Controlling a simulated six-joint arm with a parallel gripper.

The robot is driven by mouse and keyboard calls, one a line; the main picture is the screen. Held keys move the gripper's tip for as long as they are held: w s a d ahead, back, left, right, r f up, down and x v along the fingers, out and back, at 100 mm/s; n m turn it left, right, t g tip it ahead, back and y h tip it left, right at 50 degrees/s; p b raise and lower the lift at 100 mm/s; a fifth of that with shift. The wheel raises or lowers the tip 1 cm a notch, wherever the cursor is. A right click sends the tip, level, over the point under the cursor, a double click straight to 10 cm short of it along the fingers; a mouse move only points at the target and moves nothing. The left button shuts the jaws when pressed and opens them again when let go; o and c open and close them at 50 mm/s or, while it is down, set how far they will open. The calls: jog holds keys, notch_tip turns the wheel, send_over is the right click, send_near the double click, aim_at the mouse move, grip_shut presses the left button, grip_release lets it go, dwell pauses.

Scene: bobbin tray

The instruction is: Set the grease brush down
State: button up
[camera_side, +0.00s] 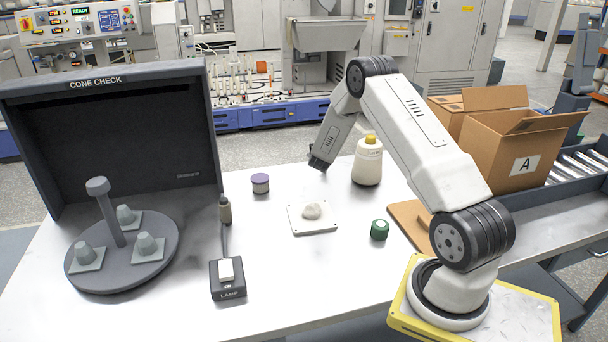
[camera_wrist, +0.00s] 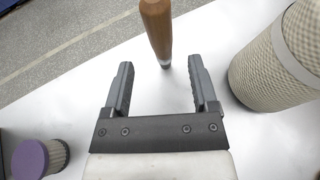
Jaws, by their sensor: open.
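The grease brush, seen as a brown wooden handle (camera_wrist: 157,28) with a light collar at its lower end, is in the wrist view at the top middle. Its bristles do not show. My gripper (camera_wrist: 161,64) is open, and the collar end shows between the fingertips, with a gap on both sides. I cannot tell whether the brush stands or lies. In the side view my gripper (camera_side: 318,164) is low over the back of the table, left of the yarn cone, and I cannot make out the brush there. A pale plate (camera_side: 314,228) with a whitish lump (camera_side: 312,211) lies in front.
The cream yarn cone (camera_side: 367,165) with a yellow tip stands close on the right; it also fills the wrist view's right side (camera_wrist: 275,65). A purple-topped bobbin (camera_side: 260,184), a green spool (camera_side: 379,230), a lamp switch (camera_side: 228,280) and the cone-check booth (camera_side: 110,130) stand around.

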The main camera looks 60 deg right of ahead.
jog(key=shift+v, duration=2.45)
jog(key=shift+s+a, duration=0.1)
jog(key=s+a+r+m+g+y, duration=0.1)
jog(key=s+a+m+y, duration=0.3)
jog(key=a, duration=0.9)
jog(key=s+a+r+m+y, duration=0.2)
jog(key=s+a+m+y, duration=0.2)
jog(key=a+m, duration=0.7)
jog(key=s+a+r+m+g+y, duration=0.1)
jog(key=s+a+m+y, duration=0.3)
jog(key=a, duration=1.1)
jog(key=s+r+m, duration=0.1)
jog(key=s+m, duration=0.2)
jog(key=shift+a+r+m+g, duration=0.2)
jog(key=shift+r+m+g, duration=0.1)
jog(key=shift+r, duration=0.05)
